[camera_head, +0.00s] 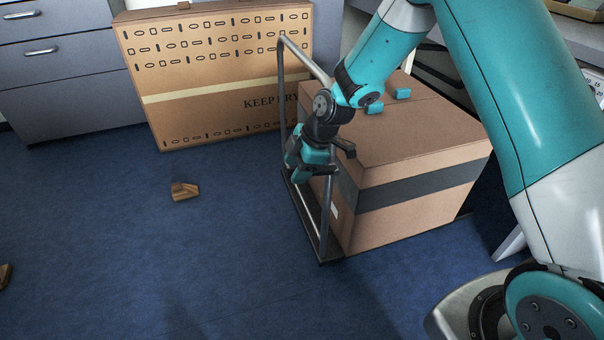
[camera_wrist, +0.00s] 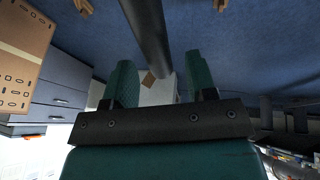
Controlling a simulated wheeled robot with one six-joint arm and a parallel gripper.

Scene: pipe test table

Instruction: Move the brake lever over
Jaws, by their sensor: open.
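My gripper (camera_head: 303,170) points down by the near side of a trolley frame (camera_head: 326,215), beside the large carton it bears. Its two teal fingers are apart. In the wrist view my gripper (camera_wrist: 160,78) shows open, with a dark bar (camera_wrist: 146,35) reaching from the top edge to the space between the fingers. I cannot tell whether this bar is the brake lever or a frame post, or whether the fingers touch it. A short dark piece (camera_head: 344,147) sticks out just right of my gripper; I cannot tell what it is.
The taped carton (camera_head: 420,185) stands right of my gripper. A flat "KEEP DRY" carton (camera_head: 215,95) leans at the back by grey drawers (camera_head: 60,65). A wooden wedge (camera_head: 185,190) lies on the blue floor, another (camera_head: 4,276) at the left edge. The floor front left is otherwise clear.

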